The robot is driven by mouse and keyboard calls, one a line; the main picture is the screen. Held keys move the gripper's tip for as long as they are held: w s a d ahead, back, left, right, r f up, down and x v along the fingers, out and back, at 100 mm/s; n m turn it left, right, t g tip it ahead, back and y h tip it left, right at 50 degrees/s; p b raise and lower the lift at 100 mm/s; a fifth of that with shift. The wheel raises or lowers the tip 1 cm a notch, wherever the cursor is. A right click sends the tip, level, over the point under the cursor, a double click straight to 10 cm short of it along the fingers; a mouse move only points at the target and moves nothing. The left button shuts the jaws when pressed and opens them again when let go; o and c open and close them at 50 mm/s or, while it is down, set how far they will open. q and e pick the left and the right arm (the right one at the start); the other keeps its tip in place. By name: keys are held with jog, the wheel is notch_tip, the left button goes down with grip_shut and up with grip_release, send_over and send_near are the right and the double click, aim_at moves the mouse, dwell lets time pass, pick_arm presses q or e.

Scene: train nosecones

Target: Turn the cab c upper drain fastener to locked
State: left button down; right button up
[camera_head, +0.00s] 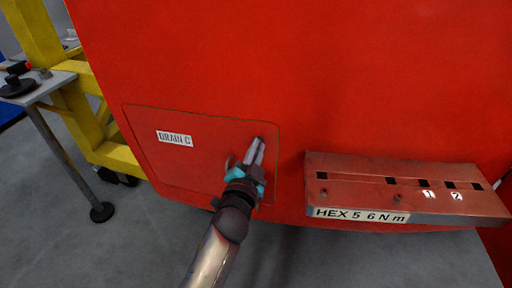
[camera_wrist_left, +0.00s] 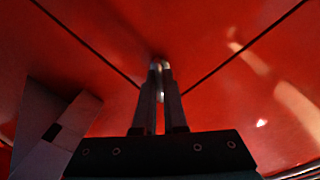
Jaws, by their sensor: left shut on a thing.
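The drain panel (camera_head: 185,150) is a red hatch with a white DRAIN C label (camera_head: 174,138), set in a large red nosecone. My left gripper (camera_head: 258,142) reaches up to the panel's upper right corner. In the left wrist view its two fingers (camera_wrist_left: 160,68) are close together on a small metallic fastener (camera_wrist_left: 161,92), seen partly between them. The fingers hide most of the fastener, so its turned position cannot be told. In the wrist view the panel seam shows as dark lines on both sides. My right gripper is not in view.
A red shelf (camera_head: 400,172) marked HEX 5 6 N m, with slots and number tags, sticks out right of the panel. A yellow frame (camera_head: 95,120) and a grey table (camera_head: 40,88) stand at left. Grey floor (camera_head: 60,230) is open below.

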pick_arm(q)
jog(key=m, duration=0.5)
jog(key=shift+f+m, duration=0.15)
jog(key=shift+m, duration=2.25)
jog(key=c, duration=1)
grip_release()
jog(key=shift+s, duration=0.1)
jog(key=v, duration=1.5)
jog(key=shift+s+d+f, duration=0.1)
